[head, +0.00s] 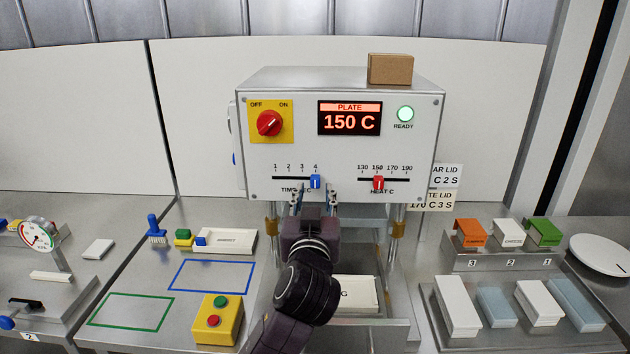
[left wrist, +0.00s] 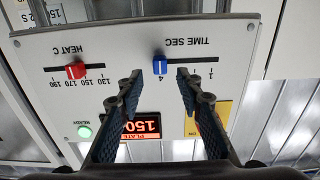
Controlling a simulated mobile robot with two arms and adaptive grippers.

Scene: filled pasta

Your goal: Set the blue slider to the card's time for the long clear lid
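The blue slider (head: 315,181) stands at the 4 end of the TIME SEC scale on the front of the sealing machine (head: 340,150). It also shows in the left wrist view (left wrist: 159,66), upside down. My left gripper (head: 314,196) is open in front of the panel, its fingers apart just below the slider in the head view. In the wrist view the slider lies between the fingertips (left wrist: 159,78), with no visible contact. The upper card (head: 446,175), partly hidden by the machine, reads "AR LID" and "C 2 S". My right gripper is not in view.
The red HEAT C slider (head: 378,183) stands near 150, right of the blue one. The display (head: 349,118) reads PLATE 150 C and the green READY lamp (head: 405,114) is lit. A lower card (head: 434,200) reads "170 C 3 S". Lids lie on the right tray (head: 460,335).

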